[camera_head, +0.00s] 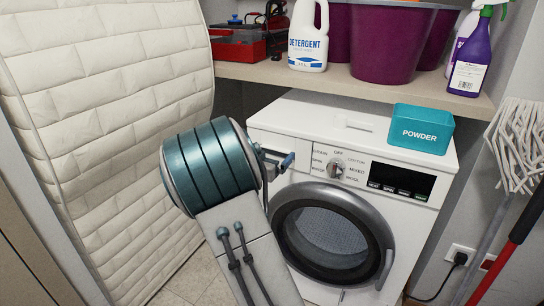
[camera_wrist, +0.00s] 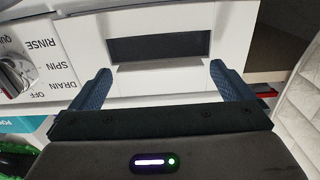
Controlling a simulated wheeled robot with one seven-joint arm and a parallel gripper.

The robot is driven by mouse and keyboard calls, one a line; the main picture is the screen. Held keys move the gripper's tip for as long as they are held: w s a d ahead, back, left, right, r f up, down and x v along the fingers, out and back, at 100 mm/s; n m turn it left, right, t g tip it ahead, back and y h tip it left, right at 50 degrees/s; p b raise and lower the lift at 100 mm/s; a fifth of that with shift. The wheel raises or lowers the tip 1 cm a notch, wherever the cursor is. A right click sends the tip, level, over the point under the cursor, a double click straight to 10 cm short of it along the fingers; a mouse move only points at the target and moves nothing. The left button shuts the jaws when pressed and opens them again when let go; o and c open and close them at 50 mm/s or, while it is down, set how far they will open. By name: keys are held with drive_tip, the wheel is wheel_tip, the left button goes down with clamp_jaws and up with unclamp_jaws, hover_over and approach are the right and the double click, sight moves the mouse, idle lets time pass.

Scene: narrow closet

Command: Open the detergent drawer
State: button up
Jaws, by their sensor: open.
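The white washing machine (camera_head: 345,130) stands against the back wall. Its detergent drawer is at the top left of the front, mostly hidden by my arm in the head view. In the wrist view the drawer front (camera_wrist: 160,82) is white with a wide dark recess (camera_wrist: 160,46). My gripper (camera_head: 281,160) is at the drawer's side of the machine front. In the wrist view its two blue fingers (camera_wrist: 160,72) are spread wide, one on each side of the recess, with nothing between them. I cannot tell whether they touch the drawer.
The dial (camera_head: 336,168) is right of the drawer, and the round door (camera_head: 330,230) is below. A teal powder box (camera_head: 421,128) sits on top. A shelf (camera_head: 340,82) with a detergent bottle (camera_head: 308,40) hangs above. A white mattress (camera_head: 110,120) leans left; a mop (camera_head: 515,145) stands right.

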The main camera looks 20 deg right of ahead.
drive_tip(key=shift+w+d, duration=0.25)
drive_tip(key=shift+d, duration=0.15)
drive_tip(key=shift+c, duration=0.3)
